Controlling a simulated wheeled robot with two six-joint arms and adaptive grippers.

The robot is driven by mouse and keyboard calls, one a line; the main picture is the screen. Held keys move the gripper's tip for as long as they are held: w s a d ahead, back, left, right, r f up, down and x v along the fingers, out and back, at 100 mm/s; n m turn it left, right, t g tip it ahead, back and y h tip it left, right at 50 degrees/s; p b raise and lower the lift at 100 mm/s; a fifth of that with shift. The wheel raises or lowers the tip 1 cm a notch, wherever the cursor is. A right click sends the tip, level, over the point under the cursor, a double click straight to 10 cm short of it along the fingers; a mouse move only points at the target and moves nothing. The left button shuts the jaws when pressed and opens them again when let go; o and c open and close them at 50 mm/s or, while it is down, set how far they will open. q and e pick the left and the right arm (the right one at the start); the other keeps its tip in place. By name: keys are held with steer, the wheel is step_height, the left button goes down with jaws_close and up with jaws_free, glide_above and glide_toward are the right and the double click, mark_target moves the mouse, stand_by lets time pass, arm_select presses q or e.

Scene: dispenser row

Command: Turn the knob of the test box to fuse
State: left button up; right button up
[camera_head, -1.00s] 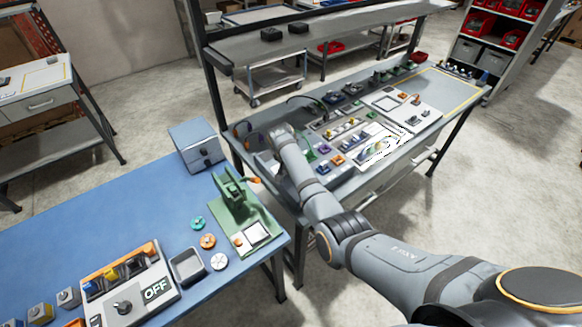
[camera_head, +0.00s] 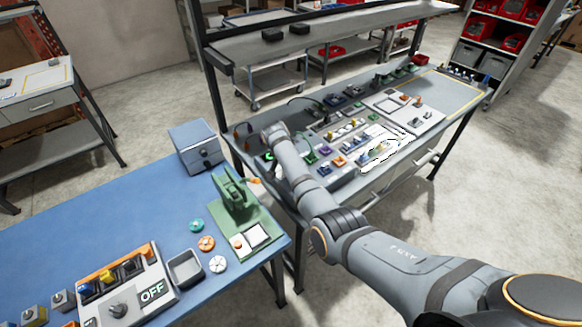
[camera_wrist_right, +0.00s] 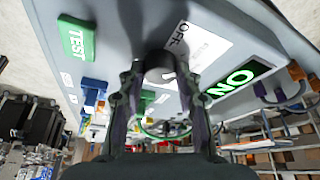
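The grey test box (camera_wrist_right: 105,30) fills much of the right wrist view, with a green TEST label (camera_wrist_right: 77,40), a white OFF label and a lit green ON sign (camera_wrist_right: 236,82). A dark round knob (camera_wrist_right: 158,64) stands between the fingertips of my right gripper (camera_wrist_right: 160,80). The fingers look open, one on each side of it; firm contact is not visible. The knob's setting and any fuse mark cannot be read. In the head view the box shows only as a green patch (camera_head: 268,156), mostly hidden by my right arm. My left gripper is out of view.
The bench (camera_head: 335,190) carries several small coloured parts close to the arm. The blue table (camera_head: 110,215) at left holds a green press (camera_head: 236,205), a grey box (camera_head: 196,147) and another control box showing OFF (camera_head: 152,291). An upper shelf (camera_head: 330,47) spans behind.

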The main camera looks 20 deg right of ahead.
steer(key=o, duration=0.4)
steer(key=v, duration=1.2)
steer(key=shift+w+r, duration=0.1)
